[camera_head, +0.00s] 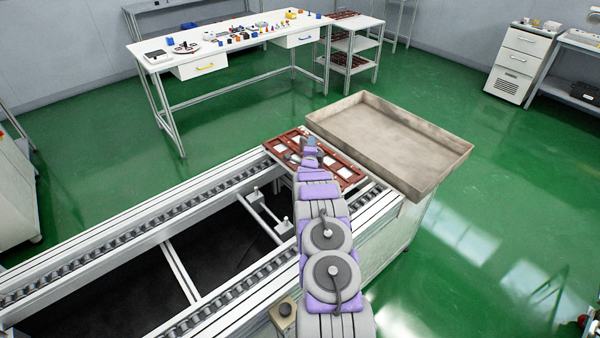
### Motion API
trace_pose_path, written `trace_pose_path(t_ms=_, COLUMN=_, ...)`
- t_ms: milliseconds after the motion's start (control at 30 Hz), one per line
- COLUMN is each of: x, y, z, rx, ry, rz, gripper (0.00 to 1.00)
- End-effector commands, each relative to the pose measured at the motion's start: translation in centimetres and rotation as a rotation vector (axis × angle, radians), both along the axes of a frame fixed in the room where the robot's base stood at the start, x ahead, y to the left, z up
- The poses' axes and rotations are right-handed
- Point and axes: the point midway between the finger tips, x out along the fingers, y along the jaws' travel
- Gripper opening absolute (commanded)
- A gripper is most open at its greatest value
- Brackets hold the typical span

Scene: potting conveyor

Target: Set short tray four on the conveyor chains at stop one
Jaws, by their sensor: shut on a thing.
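A red-brown short tray (342,172) with rectangular openings is at the far right end of the conveyor (190,203), over or on its end. I cannot tell whether it touches the chains (145,228). No number shows on it. My arm reaches out over the conveyor, and my gripper (298,155) is at the middle of the tray, shut on it. The arm hides part of the tray and the fingertips are hard to make out. A cross bracket with upright posts (268,215) sits between the rails just left of my arm; I cannot tell which stop it is.
A large empty beige bin (440,176) stands right behind the tray, close to it. A white workbench (225,45) with small parts is at the back, beside a shelf rack (352,45). The conveyor chains to the left are clear. A button box (284,312) is on the near rail.

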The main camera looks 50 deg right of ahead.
Motion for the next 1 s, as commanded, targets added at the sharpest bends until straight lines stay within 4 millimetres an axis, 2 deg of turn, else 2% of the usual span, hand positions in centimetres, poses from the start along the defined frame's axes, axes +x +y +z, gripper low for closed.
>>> trace_pose_path(t_ms=167, x=-0.7, y=2.5, z=0.3, rx=-0.007, ry=-0.001, rz=0.001, gripper=0.00)
trace_pose_path(t_ms=700, x=-3.3, y=9.6, z=-0.8, rx=-0.001, ry=0.000, rz=0.003, gripper=0.00)
trace_pose_path(t_ms=833, x=-3.8, y=10.8, z=-0.8, rx=-0.004, ry=-0.001, rz=0.001, gripper=0.00)
trace_pose_path(t_ms=1000, x=-3.9, y=11.2, z=-1.2, rx=-0.007, ry=-0.002, rz=0.000, gripper=0.00)
